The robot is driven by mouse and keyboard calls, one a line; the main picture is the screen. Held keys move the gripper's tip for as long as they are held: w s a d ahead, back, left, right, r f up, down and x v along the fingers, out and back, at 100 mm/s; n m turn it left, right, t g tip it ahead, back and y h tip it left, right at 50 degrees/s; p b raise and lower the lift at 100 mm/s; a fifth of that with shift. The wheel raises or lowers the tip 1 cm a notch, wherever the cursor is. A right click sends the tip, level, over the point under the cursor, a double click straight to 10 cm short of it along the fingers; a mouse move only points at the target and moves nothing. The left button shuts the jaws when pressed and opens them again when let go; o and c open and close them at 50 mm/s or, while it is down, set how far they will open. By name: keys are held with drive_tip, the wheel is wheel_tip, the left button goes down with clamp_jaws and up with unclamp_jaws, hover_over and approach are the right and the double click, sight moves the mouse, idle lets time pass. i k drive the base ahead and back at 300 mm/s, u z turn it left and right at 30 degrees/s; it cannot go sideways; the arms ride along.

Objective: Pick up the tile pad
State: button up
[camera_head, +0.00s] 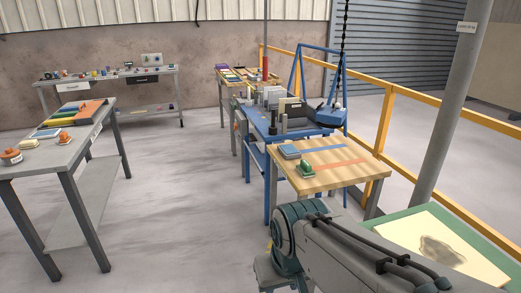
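No object is clearly marked as the tile pad. On the near wooden-topped table (340,178), a small green pad-like block with a raised top (306,169) sits by the left edge. A blue-grey flat block (289,152) lies just behind it. An orange-and-white piece (64,138), a blue-grey flat piece (47,133) and a round orange piece (11,156) sit on the grey table at left. I cannot tell which is the tile pad. My arm reaches in from the bottom right, below the wooden table. My gripper's fingers do not show.
A blue bench (262,125) with upright plates stands behind the wooden table. A yellow railing (384,120) and grey post (452,95) stand at right. A green-bordered board (405,222) lies at bottom right. The floor (185,190) between the tables is clear.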

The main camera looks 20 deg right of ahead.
sight(304, 168)
drive_tip(key=i, duration=3.9)
drive_tip(key=z, duration=3.55)
